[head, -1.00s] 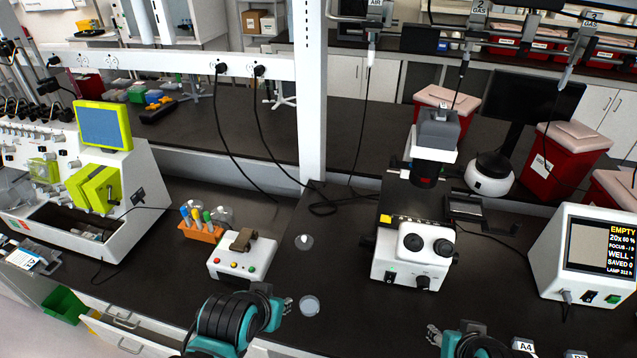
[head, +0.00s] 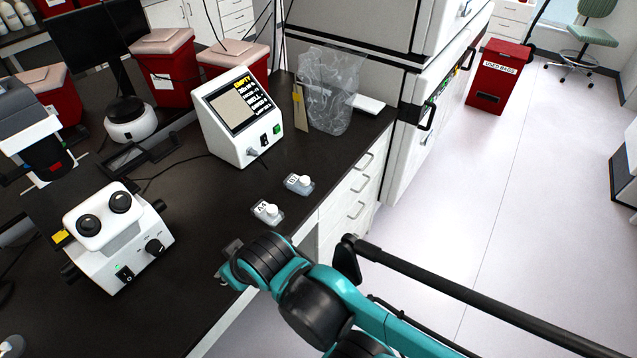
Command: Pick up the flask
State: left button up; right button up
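Two small clear flasks with white caps lie on the dark bench near its front edge. One flask, labelled A4 (head: 267,212), is nearer to me. The other labelled flask (head: 299,184) is just behind it to the right; its label is hard to read. My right gripper (head: 228,272) is over the bench edge, left of and nearer than the A4 flask, and apart from both. It is small and partly hidden behind my teal and black arm, so its opening does not show. My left gripper is out of view.
A white monitor box (head: 240,118) stands behind the flasks. A clear plastic bag (head: 330,88) is at the back right. A white microscope (head: 117,235) stands at left. The bench's front edge and white drawers (head: 350,205) are close to the flasks' right.

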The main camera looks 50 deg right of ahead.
aim_at(301, 185)
jog(key=z, duration=1.6)
jog(key=i+l+u, duration=0.55)
jog(key=u, duration=0.2)
jog(key=i+l+u, duration=0.35)
jog(key=l, duration=0.1)
